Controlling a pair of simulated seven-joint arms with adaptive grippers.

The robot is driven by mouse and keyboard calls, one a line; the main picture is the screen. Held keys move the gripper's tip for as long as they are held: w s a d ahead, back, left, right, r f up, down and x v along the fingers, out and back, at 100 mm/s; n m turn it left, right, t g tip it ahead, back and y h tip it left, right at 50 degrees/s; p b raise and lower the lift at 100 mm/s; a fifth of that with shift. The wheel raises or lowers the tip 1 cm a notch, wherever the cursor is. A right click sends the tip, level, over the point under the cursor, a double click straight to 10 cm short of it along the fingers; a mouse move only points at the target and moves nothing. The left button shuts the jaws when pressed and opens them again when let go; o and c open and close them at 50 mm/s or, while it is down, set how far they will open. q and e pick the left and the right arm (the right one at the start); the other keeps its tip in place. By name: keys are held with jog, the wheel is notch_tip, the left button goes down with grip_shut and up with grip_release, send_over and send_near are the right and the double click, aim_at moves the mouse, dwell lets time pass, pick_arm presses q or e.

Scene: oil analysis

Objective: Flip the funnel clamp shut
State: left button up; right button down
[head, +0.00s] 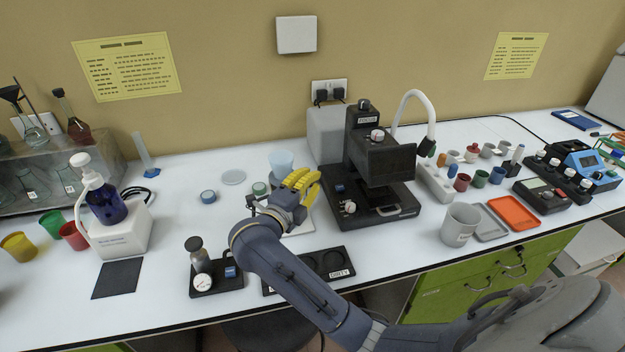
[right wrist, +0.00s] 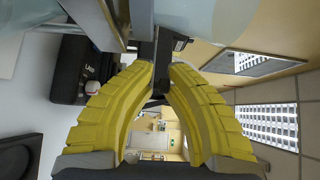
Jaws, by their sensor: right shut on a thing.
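My right gripper (head: 312,180) has yellow ribbed fingers and reaches in over the middle of the bench. In the right wrist view its fingertips (right wrist: 163,74) close around a narrow dark and grey part, the funnel clamp (right wrist: 163,48). A pale translucent blue vessel (head: 281,160), apparently the funnel, stands just behind the gripper in the head view. Its clear wall also shows at the top of the wrist view (right wrist: 200,14). My fingers and wrist hide most of the clamp in the head view, so its exact angle cannot be told. My left gripper is not in view.
A black microscope-like instrument (head: 385,160) stands close to the right of the gripper. A black tray with round wells (head: 338,274) lies in front. A small gauge stand (head: 216,280) is at the front left. Small round tins (head: 208,197) sit to the left.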

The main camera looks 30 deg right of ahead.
jog(key=shift+r+m+g+h, duration=0.3)
jog(key=shift+r+m+h, duration=0.1)
jog(key=shift+r+h, duration=0.1)
jog(key=c, duration=1.5)
grip_release()
jog(key=shift+o, duration=0.2)
jog(key=shift+a+f, duration=0.1)
jog(key=shift+f, duration=0.1)
jog(key=v, duration=0.7)
jog(key=shift+s+a, duration=0.15)
jog(key=shift+a, duration=0.05)
jog(key=shift+r, duration=0.15)
